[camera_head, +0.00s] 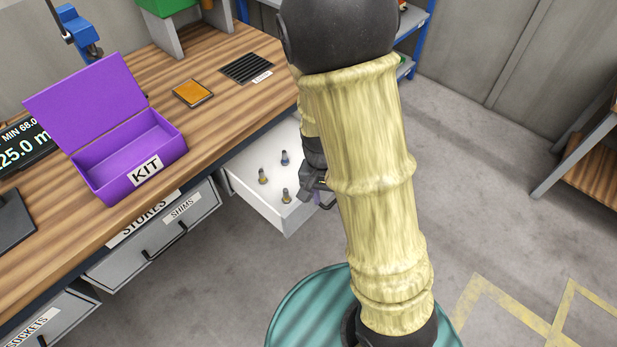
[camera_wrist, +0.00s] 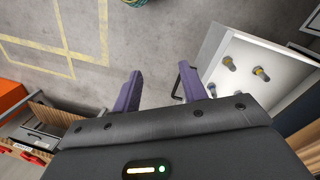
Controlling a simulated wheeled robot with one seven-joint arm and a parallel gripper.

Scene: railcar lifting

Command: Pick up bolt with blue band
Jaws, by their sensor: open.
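My gripper (camera_head: 318,190) is beside the drawer's right side, partly hidden by my arm. The wrist view shows its purple fingers (camera_wrist: 162,90) apart and empty, with the drawer (camera_wrist: 287,85) and bolts to their right.
An open purple KIT box (camera_head: 178,145) stands on the wooden bench (camera_head: 215,118). An orange-topped tray (camera_head: 193,94) and a black grate (camera_head: 247,68) lie behind it. Closed drawers (camera_head: 150,245) are below the bench. Floor (camera_head: 470,150) to the right is clear.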

